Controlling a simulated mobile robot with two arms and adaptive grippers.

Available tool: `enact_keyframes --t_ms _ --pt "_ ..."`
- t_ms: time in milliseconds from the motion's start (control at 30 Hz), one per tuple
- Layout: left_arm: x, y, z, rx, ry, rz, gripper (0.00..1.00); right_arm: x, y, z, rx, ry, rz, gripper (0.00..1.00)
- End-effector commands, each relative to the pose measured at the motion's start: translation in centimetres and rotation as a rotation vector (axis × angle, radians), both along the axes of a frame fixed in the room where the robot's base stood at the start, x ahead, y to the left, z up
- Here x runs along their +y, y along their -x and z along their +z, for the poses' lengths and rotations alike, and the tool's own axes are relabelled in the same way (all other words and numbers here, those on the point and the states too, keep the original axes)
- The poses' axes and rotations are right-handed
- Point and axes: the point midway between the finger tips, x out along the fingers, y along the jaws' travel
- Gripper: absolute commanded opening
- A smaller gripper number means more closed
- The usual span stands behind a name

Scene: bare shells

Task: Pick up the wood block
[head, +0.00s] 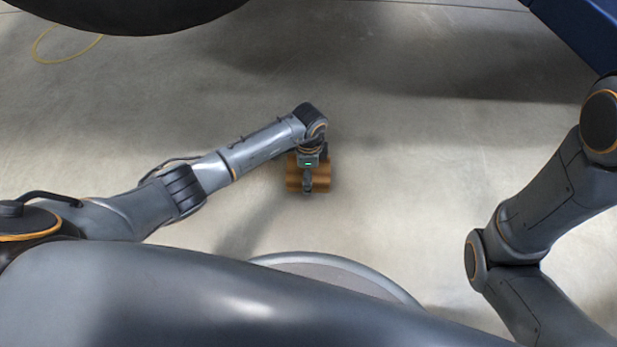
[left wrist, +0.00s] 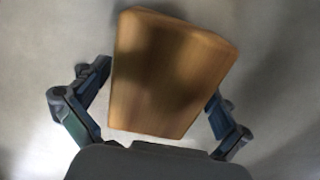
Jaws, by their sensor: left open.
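The wood block (head: 293,182) is brown and sits on the grey floor near the middle of the head view, partly hidden by my left gripper (head: 308,187) above it. In the left wrist view the block (left wrist: 165,75) is large and a little tilted in the picture, between the two spread fingers. A finger lies to each side of it, and the right finger is partly hidden behind the block's edge. The left gripper is open; whether a finger touches the block is unclear. My right arm shows at the right, but its gripper is out of view.
The concrete floor (head: 420,180) around the block is clear. A dark rounded shape (head: 120,15) hangs over the top left, with a thin yellow loop (head: 66,45) below it. A blue beam (head: 575,30) crosses the top right corner.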

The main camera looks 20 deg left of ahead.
Motion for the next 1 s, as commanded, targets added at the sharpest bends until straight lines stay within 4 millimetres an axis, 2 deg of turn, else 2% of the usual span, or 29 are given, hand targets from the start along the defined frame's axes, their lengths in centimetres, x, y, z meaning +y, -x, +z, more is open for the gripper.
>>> enact_keyframes --t_ms 233,533,833,1000 --pt "0.0 0.0 -0.1 -0.001 0.001 0.0 1.0 0.0 0.0 -0.1 0.0 0.0 0.0 0.4" --pt "0.0 0.0 -0.1 -0.001 0.001 0.0 0.39 0.0 0.0 -0.1 0.0 0.0 0.0 0.4" --pt "0.0 -0.1 0.2 -0.002 0.001 0.0 0.38 0.0 0.0 0.1 0.0 0.0 0.0 0.4" --pt "-0.1 -0.1 1.5 -0.003 0.001 0.0 0.38 0.0 0.0 1.1 0.0 0.0 0.0 0.4"
